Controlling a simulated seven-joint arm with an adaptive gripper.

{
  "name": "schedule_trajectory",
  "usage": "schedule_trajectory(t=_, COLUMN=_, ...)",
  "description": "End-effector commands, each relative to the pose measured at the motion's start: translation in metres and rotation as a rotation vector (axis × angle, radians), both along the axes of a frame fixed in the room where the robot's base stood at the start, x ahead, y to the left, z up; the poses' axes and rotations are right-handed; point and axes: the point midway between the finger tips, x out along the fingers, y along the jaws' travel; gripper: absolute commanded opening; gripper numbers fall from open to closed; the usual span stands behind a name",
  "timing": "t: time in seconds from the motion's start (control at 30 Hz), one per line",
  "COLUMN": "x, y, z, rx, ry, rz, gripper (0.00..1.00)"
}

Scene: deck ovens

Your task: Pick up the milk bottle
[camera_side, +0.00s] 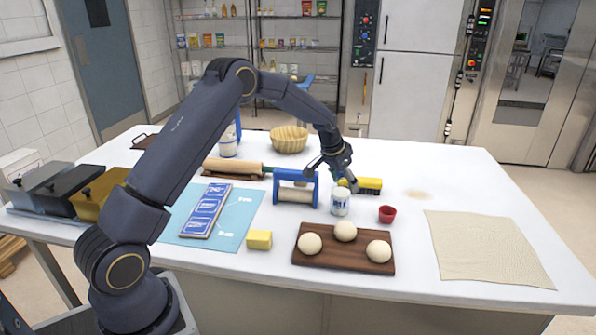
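A small white container with blue marking (340,203) stands upright on the white table, behind the dough board. It looks most like the milk bottle, but its label is too small to read. My gripper (334,176) is just above and behind it, tilted downward. Its dark fingers look spread apart, with nothing visible between them. I see no clear contact with the container.
A yellow brush (368,186) and red cup (387,214) are to the right. A blue-framed roller (295,190) stands close left. A brown board (344,260) with dough balls is in front. A beige cloth (487,248) lies right. The far right tabletop is clear.

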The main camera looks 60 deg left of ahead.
Motion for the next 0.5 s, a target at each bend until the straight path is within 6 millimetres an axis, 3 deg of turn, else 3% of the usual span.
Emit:
schedule_trajectory(t=0.03, x=0.0, y=0.0, z=0.0001, rx=0.0, ry=0.0, rz=0.0, gripper=0.61)
schedule_trajectory(t=0.5, x=0.0002, y=0.0003, z=0.0008, rx=0.001, ry=-0.001, rz=0.0, gripper=0.15)
